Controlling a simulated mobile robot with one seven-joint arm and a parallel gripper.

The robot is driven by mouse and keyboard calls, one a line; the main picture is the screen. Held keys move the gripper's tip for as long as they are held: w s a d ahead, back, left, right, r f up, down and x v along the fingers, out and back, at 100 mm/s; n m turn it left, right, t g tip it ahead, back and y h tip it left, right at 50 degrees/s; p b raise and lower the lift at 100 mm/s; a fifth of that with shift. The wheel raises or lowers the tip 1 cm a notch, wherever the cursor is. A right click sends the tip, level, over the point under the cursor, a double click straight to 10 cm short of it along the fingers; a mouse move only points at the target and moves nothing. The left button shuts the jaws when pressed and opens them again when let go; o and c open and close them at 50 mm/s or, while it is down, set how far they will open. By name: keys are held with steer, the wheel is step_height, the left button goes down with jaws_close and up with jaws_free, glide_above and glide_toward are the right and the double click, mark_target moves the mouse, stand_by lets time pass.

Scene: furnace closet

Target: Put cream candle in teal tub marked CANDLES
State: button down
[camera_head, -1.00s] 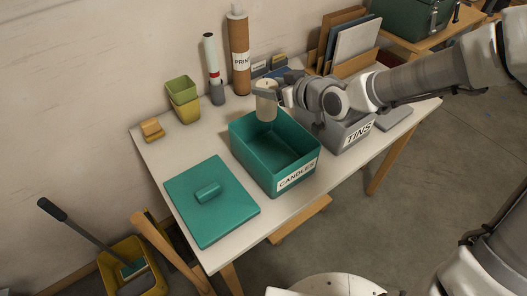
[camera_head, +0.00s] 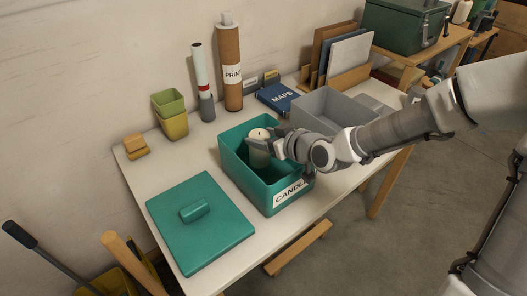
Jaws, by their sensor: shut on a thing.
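The cream candle (camera_head: 259,152) is upright between the fingers of my gripper (camera_head: 262,146). My gripper is shut on it and holds it inside the opening of the teal tub (camera_head: 232,168), towards the back. The teal lid (camera_head: 217,238) lies flat on the table to the left of the tub.
A grey open tub (camera_head: 325,106) stands right of the teal tub, partly behind my arm. Behind are a cardboard tube (camera_head: 230,95), a white roll (camera_head: 200,72), stacked green and yellow pots (camera_head: 170,115) and a blue MAPS box (camera_head: 278,97). The table's (camera_head: 150,178) left part is mostly clear.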

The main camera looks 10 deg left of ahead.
steer(key=shift+f+b, duration=0.55)
steer(key=shift+f, duration=1.1)
steer(key=shift+f, duration=0.2)
steer(key=shift+c, duration=0.2)
jaws_free()
steer(key=shift+r, duration=0.15)
steer(key=shift+d+r, duration=0.1)
steer(key=shift+r, duration=0.05)
steer(key=v, duration=1.1)
steer(key=shift+s+d, duration=0.25)
